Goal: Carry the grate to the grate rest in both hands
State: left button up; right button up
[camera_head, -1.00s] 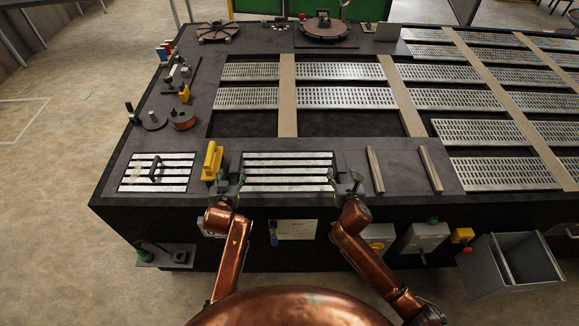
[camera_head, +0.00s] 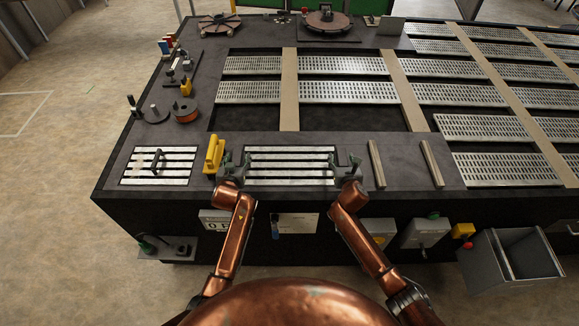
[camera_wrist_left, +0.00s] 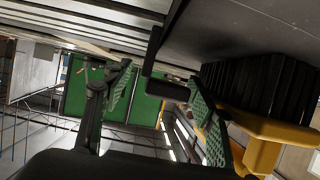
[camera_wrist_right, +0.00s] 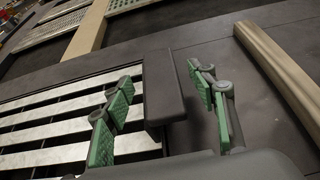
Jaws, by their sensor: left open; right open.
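The grate (camera_head: 290,165), pale slats with dark gaps, lies flat at the front middle of the bench. My left gripper (camera_head: 237,163) is at its left end, open. In the left wrist view a dark handle bar (camera_wrist_left: 165,87) shows between its spread green-padded fingers. My right gripper (camera_head: 345,163) is at the grate's right end, open. In the right wrist view the dark end handle (camera_wrist_right: 164,95) stands between its fingers, apparently clear of both pads. Two parallel pale bars, the left one (camera_head: 377,165) and the right one (camera_head: 432,165), look like the grate rest and are empty.
A yellow-handled tool (camera_head: 214,155) stands close to the left of my left gripper. Another slatted panel (camera_head: 180,178) with a dark handle lies further left. Behind is an open dark bay (camera_head: 350,118) between tan strips. A grey bin (camera_head: 510,262) hangs at the front right.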

pick_arm(q)
jog(key=shift+w+f, duration=0.15)
jog(key=shift+w, duration=0.1)
pick_arm(e)
jog(key=shift+w, duration=0.25)
pick_arm(q)
jog(key=shift+c, duration=0.3)
pick_arm(e)
jog(key=shift+c, duration=0.3)
pick_arm(q)
grip_shut()
pick_arm(e)
jog(key=shift+f, duration=0.1)
grip_shut()
pick_arm(q)
jog(key=shift+w+r, duration=0.15)
jog(key=shift+r, duration=0.25)
pick_arm(e)
jog(key=shift+w+r, duration=0.15)
jog(key=shift+r, duration=0.2)
